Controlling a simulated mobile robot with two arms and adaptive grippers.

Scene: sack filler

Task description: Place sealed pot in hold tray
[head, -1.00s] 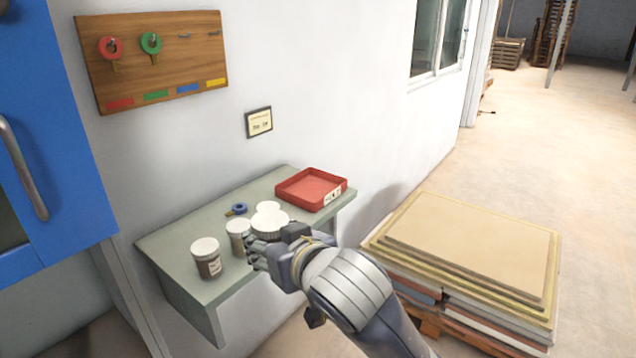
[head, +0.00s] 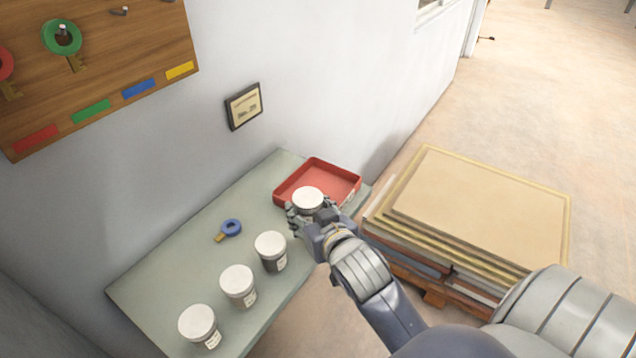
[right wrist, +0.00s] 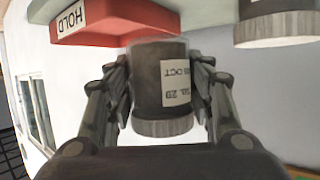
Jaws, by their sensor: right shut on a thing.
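My right gripper (head: 312,217) is shut on a pot with a white lid (head: 308,197). The red hold tray (head: 330,173) lies at the far right end of the shelf. It also shows in the right wrist view (right wrist: 100,25), with a "HOLD" label, close to the held pot. In the head view the pot overlaps the tray's front edge; I cannot tell whether it touches. My left gripper is not in view.
Several white-lidded pots stand in a row on the grey-green shelf (head: 190,265), the nearest to the tray being one pot (head: 271,252). A key with a blue ring (head: 231,228) lies behind them. A stack of boards (head: 480,210) stands right of the shelf.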

